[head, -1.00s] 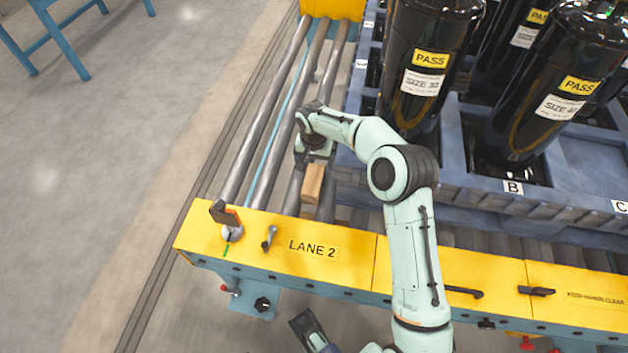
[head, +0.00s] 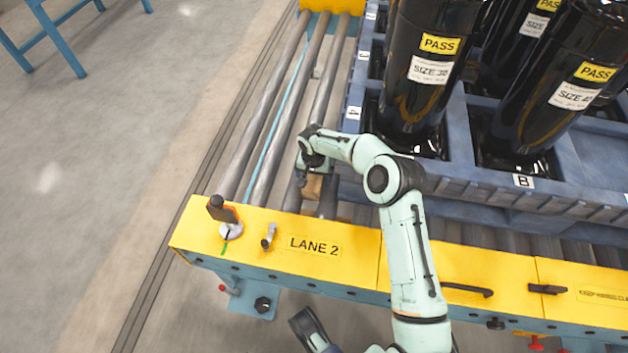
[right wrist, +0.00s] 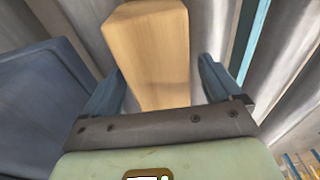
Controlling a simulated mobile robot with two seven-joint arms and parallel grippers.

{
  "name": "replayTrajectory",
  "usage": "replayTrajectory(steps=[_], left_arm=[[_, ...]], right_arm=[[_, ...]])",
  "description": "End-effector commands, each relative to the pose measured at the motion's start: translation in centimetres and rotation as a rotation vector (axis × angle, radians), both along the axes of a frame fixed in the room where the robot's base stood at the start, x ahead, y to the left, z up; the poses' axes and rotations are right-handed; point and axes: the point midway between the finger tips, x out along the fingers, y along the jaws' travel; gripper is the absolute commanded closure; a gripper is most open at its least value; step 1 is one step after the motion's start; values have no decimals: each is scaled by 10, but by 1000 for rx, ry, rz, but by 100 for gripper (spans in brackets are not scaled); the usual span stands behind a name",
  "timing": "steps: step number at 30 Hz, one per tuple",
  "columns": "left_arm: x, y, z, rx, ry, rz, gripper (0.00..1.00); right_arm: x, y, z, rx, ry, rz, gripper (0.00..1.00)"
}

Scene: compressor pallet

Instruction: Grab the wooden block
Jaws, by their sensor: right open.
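The wooden block (head: 313,187) is light brown and sits among the grey rollers near the LANE 2 plate, beside the blue pallet. In the head view my right gripper (head: 312,172) is over it and hides part of it. In the right wrist view the block (right wrist: 148,50) stretches from the top edge down between the two blue-grey fingers of the right gripper (right wrist: 160,85). The fingers are open, one on each side, with a visible gap on the right.
The blue pallet (head: 470,192) with tall black compressors (head: 422,80) stands close to the right of the gripper. The yellow conveyor edge (head: 345,262) lies in front, with an orange-and-black stop (head: 224,210) at its left. Bare rollers (head: 262,125) lie to the left.

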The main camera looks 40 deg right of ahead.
Motion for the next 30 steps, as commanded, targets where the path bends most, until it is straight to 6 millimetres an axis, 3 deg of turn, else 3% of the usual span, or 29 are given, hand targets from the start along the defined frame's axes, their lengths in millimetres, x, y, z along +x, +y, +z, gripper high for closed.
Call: replayTrajectory(steps=[4,5,10,18,22,26,30], left_arm=[[0,0,1,0,-1,1,100],[0,0,1,0,-1,1,100],[0,0,1,1,-2,1,100],[1,0,1,1,-4,1,100],[5,0,6,2,-18,0,100],[15,-1,17,4,-54,-1,100],[30,-5,33,4,-103,-4,100]], right_arm=[[0,0,2,0,-1,0,8],[0,0,2,0,-1,0,15],[0,0,2,0,-1,0,70],[0,0,3,-1,-2,1,71],[1,0,14,-3,-3,1,71],[1,0,41,-4,-7,1,71],[1,0,81,-3,-9,1,71]])
